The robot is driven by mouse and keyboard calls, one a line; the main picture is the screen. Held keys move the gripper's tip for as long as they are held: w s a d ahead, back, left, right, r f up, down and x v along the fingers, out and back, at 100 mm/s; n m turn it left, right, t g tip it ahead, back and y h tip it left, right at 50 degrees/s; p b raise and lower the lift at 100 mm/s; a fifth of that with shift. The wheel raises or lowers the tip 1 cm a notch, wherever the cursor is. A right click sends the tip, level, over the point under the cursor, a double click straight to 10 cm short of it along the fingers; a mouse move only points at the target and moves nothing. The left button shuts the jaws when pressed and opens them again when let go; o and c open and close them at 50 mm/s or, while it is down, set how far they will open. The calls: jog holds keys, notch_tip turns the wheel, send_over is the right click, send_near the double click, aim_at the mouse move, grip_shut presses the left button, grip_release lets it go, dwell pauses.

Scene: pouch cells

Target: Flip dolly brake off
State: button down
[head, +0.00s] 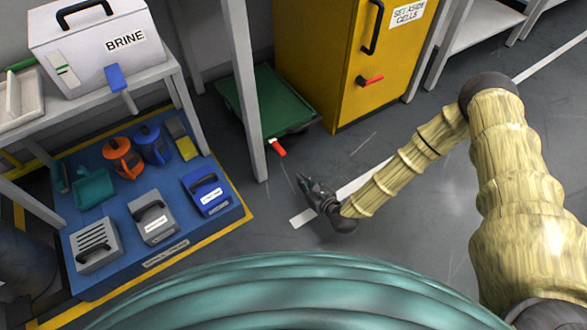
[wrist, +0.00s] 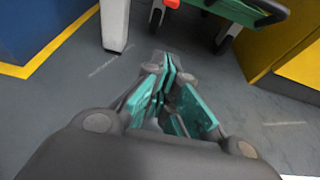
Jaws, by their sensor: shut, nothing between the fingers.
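The green dolly (head: 268,98) stands on the floor between the bench leg and the yellow cabinet. Its red brake lever with a white base (head: 277,148) sticks out at the near edge, close to the bench leg. My gripper (head: 304,181) is shut and empty, low over the floor, nearer to me than the lever and apart from it. In the wrist view, my gripper's teal-padded fingers (wrist: 168,65) point toward the dolly (wrist: 232,10). The red lever (wrist: 172,4) is cut off by the top edge there, and dolly wheels show below the frame.
The grey bench leg (head: 241,90) stands just left of the lever. The yellow cabinet (head: 330,60) with a red handle is on the right. A blue platform (head: 150,200) holding several tools and cases lies at left. The floor between my gripper and the dolly looks clear.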

aim_at(278, 148)
jog(key=b+x, duration=0.5)
jog(key=x, duration=0.5)
jog(key=shift+f, duration=0.2)
jog(key=shift+s+r+b, duration=0.1)
jog(key=shift+r+b, duration=0.25)
jog(key=shift+r, duration=0.6)
jog(key=shift+r+b, duration=0.55)
jog(key=shift+r, duration=0.75)
jog(key=shift+d+r+p, duration=0.1)
jog(key=shift+r+p, duration=0.05)
jog(key=shift+p, duration=0.15)
